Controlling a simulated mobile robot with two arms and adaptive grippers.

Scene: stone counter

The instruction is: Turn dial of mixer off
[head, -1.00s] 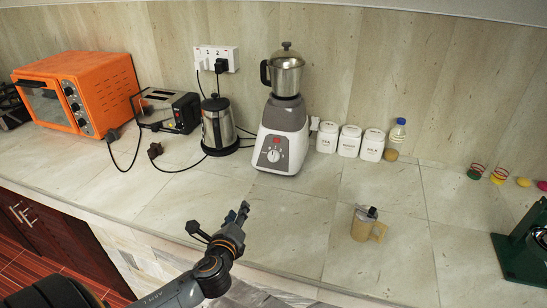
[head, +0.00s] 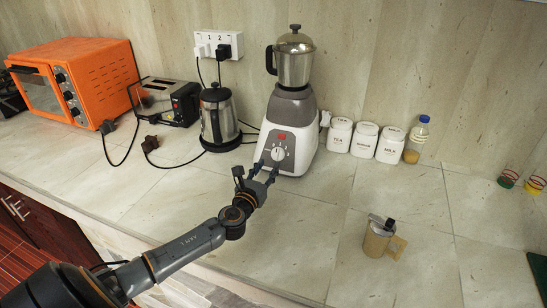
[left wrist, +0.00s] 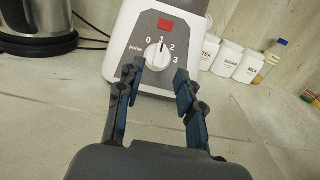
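The mixer (head: 291,120) stands upright on the counter against the wall, with a white base and a steel jar on top. Its round white dial (head: 277,154) is on the grey front panel and also shows in the left wrist view (left wrist: 157,57). The dial's mark points up, at about 1, among the labels pulse, 0, 1, 2 and 3. My left gripper (head: 257,172) is open and empty, low in front of the panel. In the left wrist view its fingertips (left wrist: 160,72) lie left and right below the dial, apart from it. My right gripper is not in view.
A steel kettle (head: 219,118) stands just left of the mixer, with a toaster (head: 163,101) and orange oven (head: 78,78) beyond. White canisters (head: 365,139) and a bottle (head: 417,139) stand to its right. A tan mug (head: 378,240) is at front right. The counter between is clear.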

